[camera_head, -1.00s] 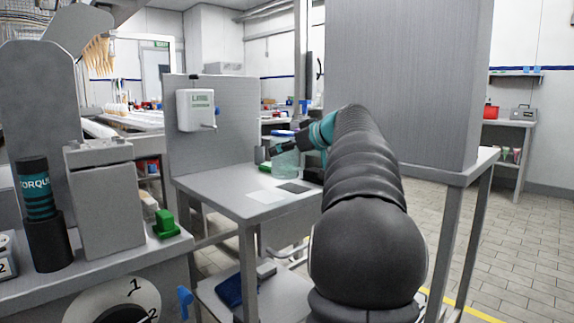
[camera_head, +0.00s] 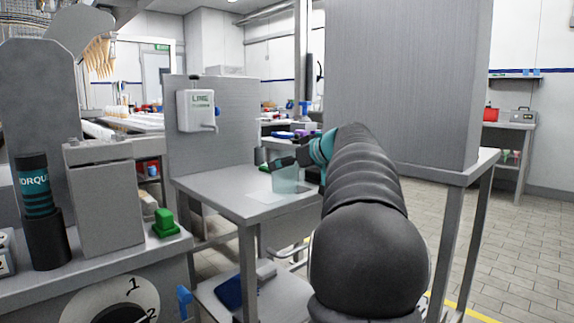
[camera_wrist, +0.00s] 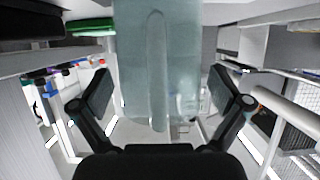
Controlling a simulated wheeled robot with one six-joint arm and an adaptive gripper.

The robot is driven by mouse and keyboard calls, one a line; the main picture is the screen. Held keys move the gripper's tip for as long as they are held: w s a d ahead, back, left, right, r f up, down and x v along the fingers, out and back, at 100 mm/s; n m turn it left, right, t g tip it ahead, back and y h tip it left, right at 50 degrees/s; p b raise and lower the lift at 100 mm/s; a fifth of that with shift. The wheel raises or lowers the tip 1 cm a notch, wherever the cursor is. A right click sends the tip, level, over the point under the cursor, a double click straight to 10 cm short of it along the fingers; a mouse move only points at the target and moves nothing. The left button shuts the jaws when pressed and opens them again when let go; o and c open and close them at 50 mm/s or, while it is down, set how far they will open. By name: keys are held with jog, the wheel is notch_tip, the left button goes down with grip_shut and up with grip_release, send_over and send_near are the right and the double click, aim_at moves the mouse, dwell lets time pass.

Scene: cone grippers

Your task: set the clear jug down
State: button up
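The clear jug (camera_head: 285,181) is a pale, see-through, greenish vessel just above or on the grey table (camera_head: 218,188); I cannot tell if its base touches. It looks upright. In the wrist view the jug (camera_wrist: 136,70) fills the middle, with its handle strip facing me. In the head view my gripper (camera_head: 287,162) is at the jug's upper part.
A grey column (camera_head: 405,80) stands right of my arm. A back panel with a white dispenser (camera_head: 197,110) rises behind the table. A green object (camera_wrist: 90,26) shows left of the jug in the wrist view. The table's left part is clear.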

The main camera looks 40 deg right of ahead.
jog(key=shift+r+p, duration=0.25)
jog(key=shift+p, duration=0.05)
jog(key=v, duration=1.2)
jog(key=shift+b, duration=0.3)
jog(key=shift+a+f, duration=0.1)
jog(key=shift+f, duration=0.05)
